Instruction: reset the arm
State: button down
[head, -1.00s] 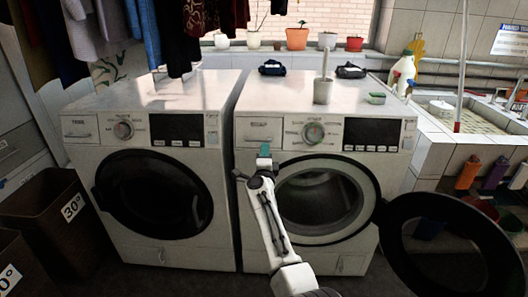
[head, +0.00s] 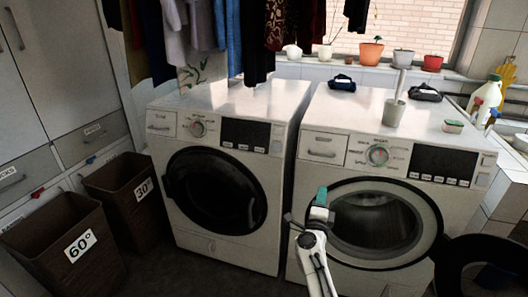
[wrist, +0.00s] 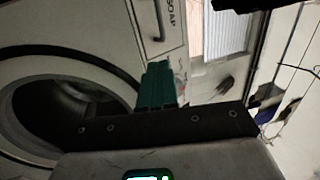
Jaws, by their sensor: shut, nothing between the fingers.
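My gripper (head: 321,196) is in front of the right washing machine (head: 340,150), at the left edge of its open round door hole. Its teal fingers point up and are shut with nothing between them. In the wrist view the teal fingers (wrist: 157,85) stand together below the soap drawer (wrist: 160,18). The machine's dark drum opening shows at the left of that view. My white arm rises from the bottom of the head view.
The right machine's open door (head: 480,265) sticks out at the lower right. The left washing machine (head: 220,165) is shut. Brown baskets marked 60° (head: 65,245) and 30° (head: 125,195) stand at the left. A brush holder (head: 394,108) and dark bundles sit on the right machine.

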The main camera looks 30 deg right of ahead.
jog(key=a+n+t+y+p, duration=0.1)
jog(key=a+n+t+y, duration=0.5)
jog(key=a+n+y, duration=0.7)
jog(key=s+a+f+n+g+y, duration=0.5)
jog(key=s+a+f+n, duration=0.1)
jog(key=a+n, duration=0.25)
jog(key=s+a+f+n+g, duration=0.1)
jog(key=s+g, duration=0.3)
jog(key=s, duration=0.6)
jog(key=s+a+f+n+g+h+p, duration=0.1)
jog(key=s+f+n+g, duration=0.1)
jog(key=s, duration=0.8)
jog(key=s+a+f+n+g+h+p, duration=0.1)
jog(key=s+n+g, duration=0.2)
jog(key=s+g, duration=0.4)
jog(key=s, duration=0.2)
jog(key=shift+s+a+f, duration=0.15)
jog(key=shift+s+a, duration=0.1)
jog(key=shift+s, duration=0.15)
